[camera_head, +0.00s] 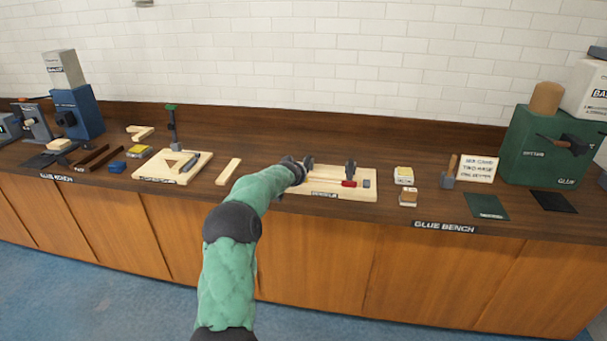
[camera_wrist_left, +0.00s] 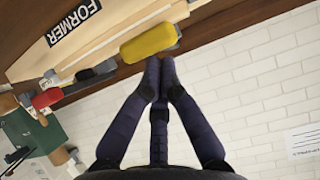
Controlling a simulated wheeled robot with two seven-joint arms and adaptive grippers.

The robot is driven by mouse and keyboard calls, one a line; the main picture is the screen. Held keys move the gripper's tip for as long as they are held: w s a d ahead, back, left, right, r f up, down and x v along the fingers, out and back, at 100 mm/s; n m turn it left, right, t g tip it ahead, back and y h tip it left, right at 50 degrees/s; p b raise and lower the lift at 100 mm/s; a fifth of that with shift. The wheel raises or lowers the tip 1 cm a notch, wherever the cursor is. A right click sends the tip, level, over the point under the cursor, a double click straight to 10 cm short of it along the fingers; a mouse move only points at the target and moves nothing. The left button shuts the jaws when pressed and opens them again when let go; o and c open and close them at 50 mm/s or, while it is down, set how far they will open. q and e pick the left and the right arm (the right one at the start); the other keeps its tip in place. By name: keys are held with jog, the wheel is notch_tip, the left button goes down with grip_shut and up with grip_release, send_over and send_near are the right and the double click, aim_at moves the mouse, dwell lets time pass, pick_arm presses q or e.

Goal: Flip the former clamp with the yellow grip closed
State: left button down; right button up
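The former is a pale wooden board (camera_head: 330,194) on the bench, and its "FORMER" label (camera_wrist_left: 75,22) shows in the left wrist view. The clamp's yellow grip (camera_wrist_left: 148,43) lies along the board's edge in the left wrist view. It is hidden behind my gripper in the head view. The second clamp has a red grip (camera_head: 349,184), also seen in the left wrist view (camera_wrist_left: 47,98). My left gripper (camera_head: 298,165) is over the former's left end. Its fingertips (camera_wrist_left: 160,72) are together just beside the yellow grip; I cannot tell whether they touch it.
A wooden strip (camera_head: 229,171) and a board with a dark tool (camera_head: 150,171) lie left of the former. Small blocks (camera_head: 404,176), a mallet (camera_head: 448,178) and a green glue machine (camera_head: 540,150) stand to the right. The wall is behind the bench.

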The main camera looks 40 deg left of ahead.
pick_arm(q)
jog(key=shift+s+d+f, duration=0.15)
jog(key=shift+f, duration=0.65)
jog(key=shift+s+d+f, duration=0.1)
jog(key=shift+d+f, duration=0.05)
jog(key=shift+f, duration=0.6)
notch_tip(320, 180, up, 7)
jog(key=p, duration=0.2)
jog(key=s+d+f+b, duration=0.3)
jog(key=s+d+b, duration=0.1)
jog(key=s, duration=0.3)
jog(key=shift+s+d+f+b, duration=0.2)
jog(key=shift+s+b, duration=0.05)
jog(key=shift+b, duration=0.4)
